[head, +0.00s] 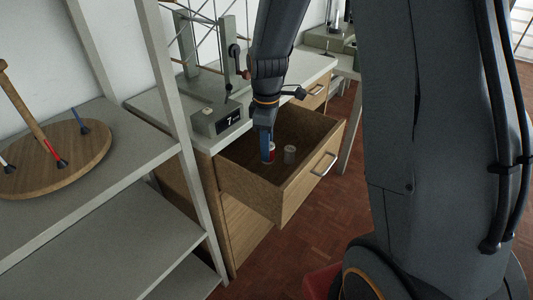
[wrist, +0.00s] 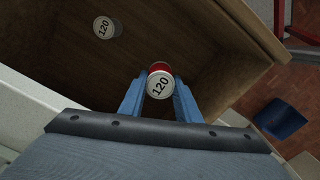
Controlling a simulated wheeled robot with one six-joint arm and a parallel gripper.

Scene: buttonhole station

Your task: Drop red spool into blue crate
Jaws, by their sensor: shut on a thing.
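The red spool (wrist: 159,70) has a pale top marked "120" and sits between the blue fingers of my gripper (wrist: 160,98), which is shut on it. In the head view my gripper (head: 268,150) reaches down into the open wooden drawer (head: 244,178), with a little of the red spool (head: 273,147) showing beside a finger. I cannot tell whether the spool touches the drawer floor. A dark blue object (wrist: 281,118) on the floor outside the drawer shows in the wrist view; I cannot tell whether it is the blue crate.
A grey spool (head: 290,154), also marked "120" in the wrist view (wrist: 107,27), stands in the drawer. A grey box marked "7" (head: 216,121) is on the worktop. Shelves (head: 105,190) stand at left. A red object (head: 318,281) is low near my base.

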